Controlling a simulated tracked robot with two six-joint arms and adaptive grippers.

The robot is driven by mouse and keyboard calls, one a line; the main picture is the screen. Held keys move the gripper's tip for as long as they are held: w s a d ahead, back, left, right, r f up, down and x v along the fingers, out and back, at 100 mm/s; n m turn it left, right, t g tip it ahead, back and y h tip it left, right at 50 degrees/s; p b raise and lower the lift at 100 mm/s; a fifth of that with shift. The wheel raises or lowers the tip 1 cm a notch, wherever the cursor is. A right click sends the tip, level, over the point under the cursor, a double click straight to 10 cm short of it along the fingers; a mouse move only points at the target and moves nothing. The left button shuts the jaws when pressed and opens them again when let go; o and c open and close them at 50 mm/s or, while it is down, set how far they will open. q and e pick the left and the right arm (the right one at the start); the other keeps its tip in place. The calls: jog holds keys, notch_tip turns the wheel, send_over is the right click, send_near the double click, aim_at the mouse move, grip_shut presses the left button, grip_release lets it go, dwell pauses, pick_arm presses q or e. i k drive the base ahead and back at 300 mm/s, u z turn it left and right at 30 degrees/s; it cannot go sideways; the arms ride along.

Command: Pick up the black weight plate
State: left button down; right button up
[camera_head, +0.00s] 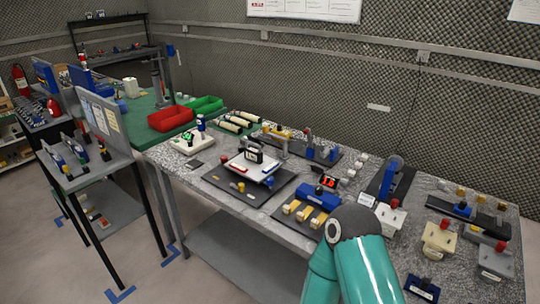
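I cannot clearly make out a black weight plate. A black block-like item (253,151) stands on a white platform (240,165), which sits on a dark mat (226,187). A teal arm link of mine rises from the bottom in front of the table. Neither gripper shows.
The table is crowded with small fixtures, including a blue holder with yellow parts (318,195) and cream blocks with red knobs (438,238) at right. A narrow dark-legged stand (88,178) is at left, with open floor between.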

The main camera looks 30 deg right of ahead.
aim_at(255, 156)
jog(key=z, duration=0.05)
jog(key=i, duration=1)
